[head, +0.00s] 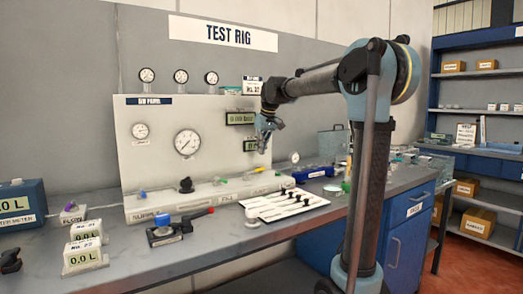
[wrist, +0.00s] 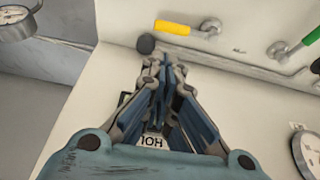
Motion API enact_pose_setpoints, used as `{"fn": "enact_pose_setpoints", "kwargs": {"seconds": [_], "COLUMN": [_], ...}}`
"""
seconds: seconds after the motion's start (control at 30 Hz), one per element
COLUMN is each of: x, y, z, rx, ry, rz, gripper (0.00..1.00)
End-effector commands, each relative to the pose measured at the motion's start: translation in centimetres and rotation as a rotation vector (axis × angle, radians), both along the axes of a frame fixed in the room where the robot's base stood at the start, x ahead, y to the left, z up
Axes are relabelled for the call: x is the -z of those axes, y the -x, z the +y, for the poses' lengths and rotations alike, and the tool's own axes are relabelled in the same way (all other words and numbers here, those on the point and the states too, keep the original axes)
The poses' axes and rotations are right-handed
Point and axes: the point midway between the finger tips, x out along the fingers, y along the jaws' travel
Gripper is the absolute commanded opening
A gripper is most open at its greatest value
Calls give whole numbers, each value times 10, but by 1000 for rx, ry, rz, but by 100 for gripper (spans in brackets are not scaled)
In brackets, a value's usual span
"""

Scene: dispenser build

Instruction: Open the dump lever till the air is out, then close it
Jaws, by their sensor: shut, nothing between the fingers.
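In the head view, a yellow lever (head: 260,170) and a green lever (head: 218,181) sit along the low ledge of the white panel (head: 165,115). I cannot read which lever is the dump lever. My gripper (head: 263,149) is in front of the panel's right part, above the ledge and apart from the levers. In the wrist view my gripper (wrist: 158,65) is shut and empty, near a round black knob (wrist: 146,43). The yellow lever (wrist: 172,28) and green lever (wrist: 311,37) lie beyond the fingertips.
The upper panel display (head: 240,118) seems to read 0.00 bar. A large dial gauge (head: 187,142) is on the panel. A white tray (head: 262,206) with dark pegs, labelled blocks (head: 86,253) and a blue meter (head: 18,205) stand on the bench (head: 215,240).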

Motion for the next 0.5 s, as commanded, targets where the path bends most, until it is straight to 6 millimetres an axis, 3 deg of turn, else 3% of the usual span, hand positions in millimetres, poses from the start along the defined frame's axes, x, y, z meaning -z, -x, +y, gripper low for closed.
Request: {"fn": "enact_pose_setpoints", "kwargs": {"seconds": [0.23,0.5], "x": [39,63], "y": [-12,-19], "z": [8,13], "rx": [-1,0], "ry": [0,0], "rz": [0,0], "gripper": [0,0]}}
